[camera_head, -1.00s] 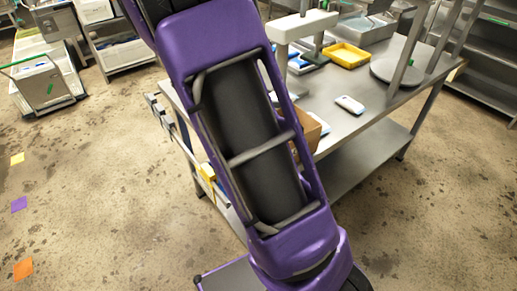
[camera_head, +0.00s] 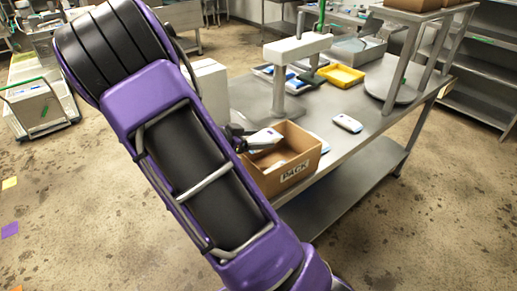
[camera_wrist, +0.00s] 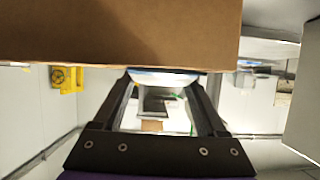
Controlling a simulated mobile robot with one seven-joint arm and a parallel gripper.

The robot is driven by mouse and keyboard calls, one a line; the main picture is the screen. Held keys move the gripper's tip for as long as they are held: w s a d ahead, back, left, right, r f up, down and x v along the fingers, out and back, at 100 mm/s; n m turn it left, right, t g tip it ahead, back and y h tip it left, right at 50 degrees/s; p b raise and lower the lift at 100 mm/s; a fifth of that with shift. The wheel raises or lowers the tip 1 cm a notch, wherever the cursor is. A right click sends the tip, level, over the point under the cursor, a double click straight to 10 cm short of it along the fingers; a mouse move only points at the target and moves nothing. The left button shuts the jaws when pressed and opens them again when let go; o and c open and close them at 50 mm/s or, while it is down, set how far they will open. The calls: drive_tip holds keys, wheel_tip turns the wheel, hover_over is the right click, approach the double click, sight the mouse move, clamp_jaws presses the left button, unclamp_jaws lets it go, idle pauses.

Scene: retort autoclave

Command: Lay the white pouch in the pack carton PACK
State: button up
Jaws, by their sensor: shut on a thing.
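The open brown pack carton (camera_head: 308,167), labelled PACK, stands on the near end of the steel table. My gripper (camera_head: 244,139) is at the carton's left rim, partly hidden behind my arm. It is shut on a white pouch (camera_head: 265,138), which sticks out over the carton's opening, apart from its floor. In the wrist view my gripper (camera_wrist: 165,80) shows the pouch's pale edge (camera_wrist: 163,75) between its fingertips, and the carton's brown wall (camera_wrist: 120,30) fills the top. Something pale lies inside the carton, too small to identify.
Another white pouch (camera_head: 347,123) lies on the table (camera_head: 325,105) right of the carton. A white post with a crossbar (camera_head: 297,47) stands behind the carton. A yellow tray (camera_head: 341,76) and a round plate (camera_head: 392,84) are farther back. The table's right part is mostly clear.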

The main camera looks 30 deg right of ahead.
sight(258, 152)
drive_tip(key=f, duration=0.3)
drive_tip(key=shift+s+a+f, duration=0.1)
drive_tip(key=shift+s+f, duration=0.15)
drive_tip(key=shift+f, duration=0.05)
drive_tip(key=shift+w, duration=0.2)
drive_tip(key=shift+s+r, duration=0.1)
drive_tip(key=shift+f, duration=0.55)
drive_tip(key=o, duration=1.4)
drive_tip(key=shift+s+f, duration=0.1)
drive_tip(key=shift+f, duration=0.1)
drive_tip(key=shift+c, duration=0.2)
drive_tip(key=shift+r, duration=0.2)
drive_tip(key=r+p+v, duration=0.1)
drive_tip(key=v, duration=1.1)
drive_tip(key=shift+w+r, duration=0.25)
